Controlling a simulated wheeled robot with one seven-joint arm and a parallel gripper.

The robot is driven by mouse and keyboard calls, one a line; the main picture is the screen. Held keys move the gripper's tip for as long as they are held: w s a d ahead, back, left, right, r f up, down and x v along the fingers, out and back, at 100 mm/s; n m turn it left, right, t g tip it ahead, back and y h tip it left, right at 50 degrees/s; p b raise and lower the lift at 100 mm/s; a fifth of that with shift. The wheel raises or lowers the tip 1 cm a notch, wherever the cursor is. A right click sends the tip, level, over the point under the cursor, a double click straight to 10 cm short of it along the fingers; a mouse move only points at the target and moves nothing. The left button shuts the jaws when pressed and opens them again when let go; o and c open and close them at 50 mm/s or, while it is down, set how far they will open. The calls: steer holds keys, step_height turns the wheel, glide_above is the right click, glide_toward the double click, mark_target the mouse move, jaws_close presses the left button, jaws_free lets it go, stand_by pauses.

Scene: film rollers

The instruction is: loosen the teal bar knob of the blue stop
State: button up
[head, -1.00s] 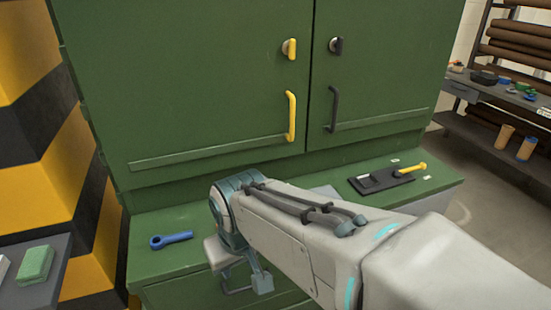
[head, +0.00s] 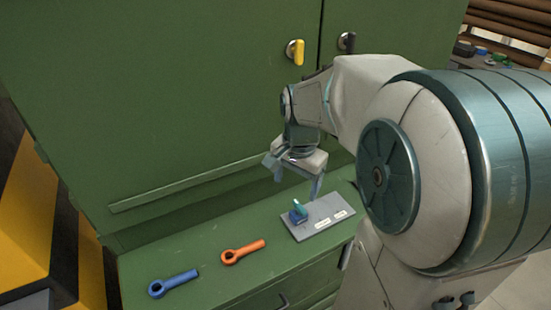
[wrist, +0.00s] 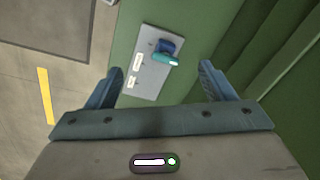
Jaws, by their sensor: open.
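The blue stop (head: 296,217) sits on a grey plate (head: 322,224) on the green ledge, with the teal bar knob (head: 301,209) on it. In the wrist view the blue stop (wrist: 167,46) is near the plate's far end, and the teal bar knob (wrist: 152,58) lies across it, pointing right. The plate (wrist: 147,88) carries two small white labels. My gripper (head: 294,182) is open and empty, above the plate and apart from the knob. In the wrist view its two fingers (wrist: 160,78) stand wide on either side of the plate.
A blue ring-ended tool (head: 173,283) and an orange one (head: 242,251) lie on the green ledge (head: 205,268) to the left. The green cabinet (head: 170,100) rises behind, with a yellow knob (head: 298,52) and a black knob (head: 347,42). Bare ledge lies between the tools and plate.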

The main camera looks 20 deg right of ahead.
mark_target(299, 206)
steer(key=w+d+m+g+p, duration=0.1)
steer(key=w+d+m+p, duration=0.1)
steer(key=w+d+m, duration=0.25)
steer(key=shift+m, duration=0.35)
steer(key=f, duration=1.3)
steer(key=shift+w+a+f+p, duration=0.15)
steer(key=shift+a+f+p, duration=0.15)
steer(key=shift+a+f, duration=0.1)
steer(key=c, duration=1)
